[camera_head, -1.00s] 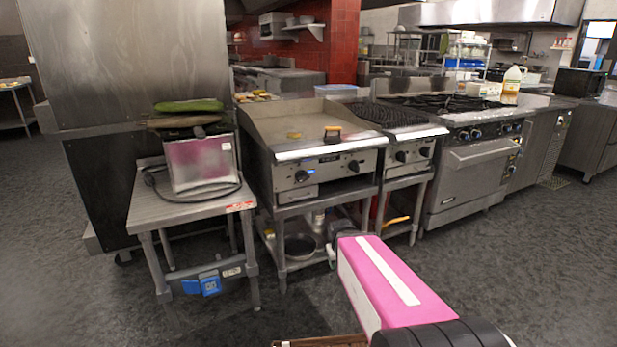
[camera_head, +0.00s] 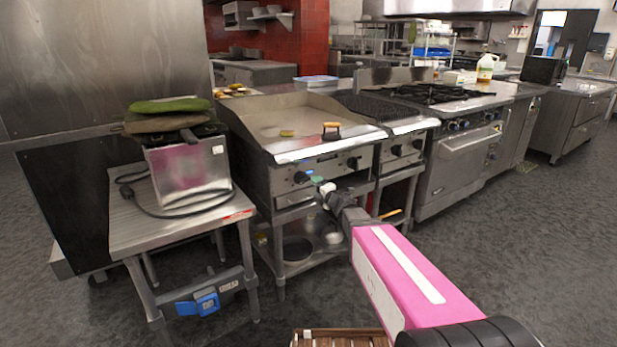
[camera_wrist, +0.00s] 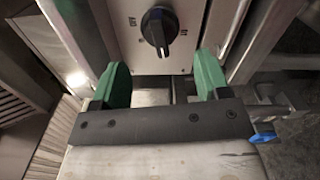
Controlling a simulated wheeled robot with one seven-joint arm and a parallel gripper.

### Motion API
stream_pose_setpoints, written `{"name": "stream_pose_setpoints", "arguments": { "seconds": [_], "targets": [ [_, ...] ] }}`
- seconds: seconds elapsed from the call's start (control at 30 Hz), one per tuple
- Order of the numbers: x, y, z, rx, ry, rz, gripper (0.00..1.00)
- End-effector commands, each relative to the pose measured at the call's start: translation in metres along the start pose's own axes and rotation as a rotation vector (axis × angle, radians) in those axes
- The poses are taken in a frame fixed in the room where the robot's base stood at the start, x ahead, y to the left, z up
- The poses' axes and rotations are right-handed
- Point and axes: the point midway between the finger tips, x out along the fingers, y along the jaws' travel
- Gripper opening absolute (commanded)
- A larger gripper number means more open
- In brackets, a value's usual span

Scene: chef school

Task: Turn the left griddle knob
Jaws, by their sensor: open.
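The griddle (camera_head: 322,147) is a steel unit with a flat plate and two black knobs on its front panel. The left griddle knob (camera_head: 301,177) sits on the left of that panel. My gripper (camera_head: 322,184) is open, with green fingertips, just in front of the panel and slightly right of this knob in the head view. In the wrist view, a black knob (camera_wrist: 159,26) with a white pointer mark lies ahead of my open gripper (camera_wrist: 162,78), roughly centred between the fingers. The fingers appear empty and short of the knob.
A steel side table (camera_head: 135,228) with a metal appliance (camera_head: 190,170) and loose cord stands left of the griddle. A charbroiler (camera_head: 400,127) and range (camera_head: 460,160) stand to the right. A pan (camera_head: 297,249) lies on the lower shelf. Open floor lies in front.

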Motion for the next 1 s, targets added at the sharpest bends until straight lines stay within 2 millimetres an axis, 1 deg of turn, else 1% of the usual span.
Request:
{"name": "stream_pose_setpoints", "arguments": {
  "seconds": [0.17,0.27,0.37,0.73,0.83,1.0],
  "targets": [
    [0.007,0.002,-0.003,-0.018,0.021,0.009,0.69],
    [0.015,0.001,-0.003,-0.016,0.019,0.009,0.69],
    [0.028,0.001,-0.003,-0.016,0.019,0.009,0.69],
    [0.092,0.001,-0.004,-0.013,0.018,0.009,0.69],
    [0.103,0.002,-0.004,-0.013,0.017,0.009,0.69],
    [0.110,0.002,-0.004,-0.013,0.016,0.008,0.69]
  ]
}}
